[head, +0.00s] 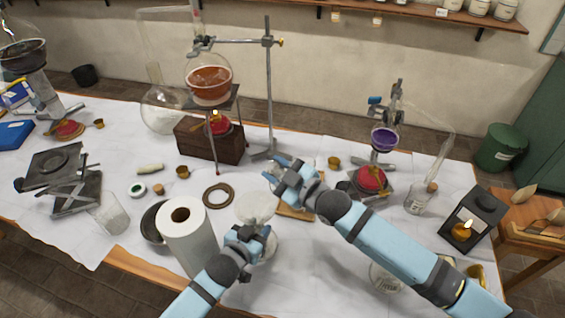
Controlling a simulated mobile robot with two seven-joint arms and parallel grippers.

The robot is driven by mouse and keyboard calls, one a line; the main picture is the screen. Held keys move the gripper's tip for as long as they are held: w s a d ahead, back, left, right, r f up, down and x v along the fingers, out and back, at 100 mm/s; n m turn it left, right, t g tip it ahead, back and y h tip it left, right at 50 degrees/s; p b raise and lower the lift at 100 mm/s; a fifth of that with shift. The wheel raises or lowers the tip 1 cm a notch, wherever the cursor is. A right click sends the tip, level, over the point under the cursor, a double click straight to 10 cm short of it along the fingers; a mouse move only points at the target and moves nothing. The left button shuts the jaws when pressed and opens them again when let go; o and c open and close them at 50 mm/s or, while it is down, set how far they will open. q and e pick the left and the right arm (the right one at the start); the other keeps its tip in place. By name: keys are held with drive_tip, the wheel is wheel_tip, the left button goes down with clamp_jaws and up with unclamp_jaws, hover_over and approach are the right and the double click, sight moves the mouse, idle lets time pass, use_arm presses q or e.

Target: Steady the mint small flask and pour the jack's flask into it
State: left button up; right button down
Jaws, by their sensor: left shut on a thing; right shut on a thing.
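A tripod with an orange-filled flask (209,84) stands behind. A lit lamp (461,230) is at the right.

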sight(267, 200)
drive_tip(key=shift+s+a+f+n, duration=0.1)
drive_tip(key=shift+s+a+n, duration=0.45)
drive_tip(key=shift+n, duration=0.55)
drive_tip(key=n, duration=0.3)
drive_tip(key=s+n, duration=0.1)
drive_tip(key=n, duration=0.2)
drive_tip(key=s+a+n, duration=0.1)
drive_tip(key=n, duration=0.2)
drive_tip(key=shift+f, duration=0.35)
drive_tip(key=shift+w, duration=0.15)
drive_tip(key=shift+r+n, duration=0.1)
drive_tip(key=shift+n, duration=0.3)
drive_tip(key=shift+s+a+r+n, duration=0.15)
drive_tip(key=shift+s+n, duration=0.05)
drive_tip(key=shift+n, duration=0.85)
drive_tip(key=shift+s+a+r+n, duration=0.1)
drive_tip(key=shift+s+r+n, duration=0.05)
drive_tip(key=shift+n, duration=0.9)
idle(1.2)
idle(0.5)
